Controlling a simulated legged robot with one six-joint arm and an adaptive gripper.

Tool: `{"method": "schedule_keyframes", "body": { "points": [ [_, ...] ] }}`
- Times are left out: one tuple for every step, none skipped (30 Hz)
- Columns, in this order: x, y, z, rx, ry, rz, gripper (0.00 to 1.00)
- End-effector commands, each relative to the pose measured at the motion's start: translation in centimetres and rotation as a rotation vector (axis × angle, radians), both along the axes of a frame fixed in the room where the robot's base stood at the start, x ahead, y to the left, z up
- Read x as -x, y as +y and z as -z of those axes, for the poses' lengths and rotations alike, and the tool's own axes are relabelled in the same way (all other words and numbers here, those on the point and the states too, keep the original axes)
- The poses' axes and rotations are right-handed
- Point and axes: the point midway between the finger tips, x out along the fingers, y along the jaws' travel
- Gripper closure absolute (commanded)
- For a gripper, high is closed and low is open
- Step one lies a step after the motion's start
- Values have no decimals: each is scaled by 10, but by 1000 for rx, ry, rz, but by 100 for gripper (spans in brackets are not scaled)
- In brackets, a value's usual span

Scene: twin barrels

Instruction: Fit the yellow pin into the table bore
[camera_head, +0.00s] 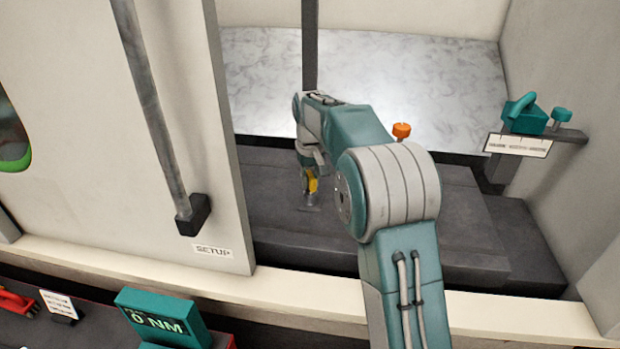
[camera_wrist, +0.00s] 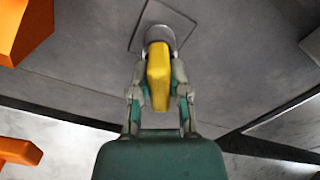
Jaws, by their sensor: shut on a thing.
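The yellow pin (camera_head: 312,184) stands roughly upright over the dark table (camera_head: 455,235) in the head view. In the wrist view the yellow pin (camera_wrist: 158,77) sits between both fingers of my gripper (camera_wrist: 160,68), which is shut on it. A pale grey round end (camera_wrist: 160,35) shows beyond the yellow part, at a square outlined plate (camera_wrist: 178,17) on the table. My gripper (camera_head: 309,174) is just above the table in the head view. The bore is hidden, and I cannot tell whether the pin's end is inside it or only over it.
A cream door panel marked SETUP (camera_head: 212,251) with a grey bar handle (camera_head: 160,110) stands left of my arm. A teal clamp (camera_head: 525,115) sits on a wall shelf at right. Orange parts (camera_wrist: 22,30) show at the wrist view's left edge. The table's right side looks clear.

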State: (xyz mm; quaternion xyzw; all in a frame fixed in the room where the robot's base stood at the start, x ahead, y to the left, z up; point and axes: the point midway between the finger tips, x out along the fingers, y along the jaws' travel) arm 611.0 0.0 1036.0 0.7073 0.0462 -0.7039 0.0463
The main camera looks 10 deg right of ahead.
Motion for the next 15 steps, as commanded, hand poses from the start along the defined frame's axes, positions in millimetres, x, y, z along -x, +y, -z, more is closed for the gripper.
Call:
{"method": "schedule_keyframes", "body": {
  "points": [
    [0, 0, 1, 0, 0, 0, 100],
    [0, 0, 2, 0, 0, 0, 100],
    [0, 0, 3, 0, 0, 0, 100],
    [0, 0, 3, 0, 0, 0, 100],
    [0, 0, 4, 0, 0, 0, 100],
    [0, 0, 5, 0, 0, 0, 100],
    [0, 0, 6, 0, 0, 0, 100],
    [0, 0, 6, 0, 0, 0, 100],
    [0, 0, 7, 0, 1, 0, 100],
    [0, 0, 8, 0, 1, 0, 100],
    [0, 0, 7, 0, 0, 0, 65],
    [0, 0, 7, 0, 0, 0, 47],
    [0, 0, 7, 0, 0, 0, 38],
    [0, 0, 7, 0, 0, 0, 38],
    [0, 0, 7, 0, 0, 0, 38]
  ]
}}
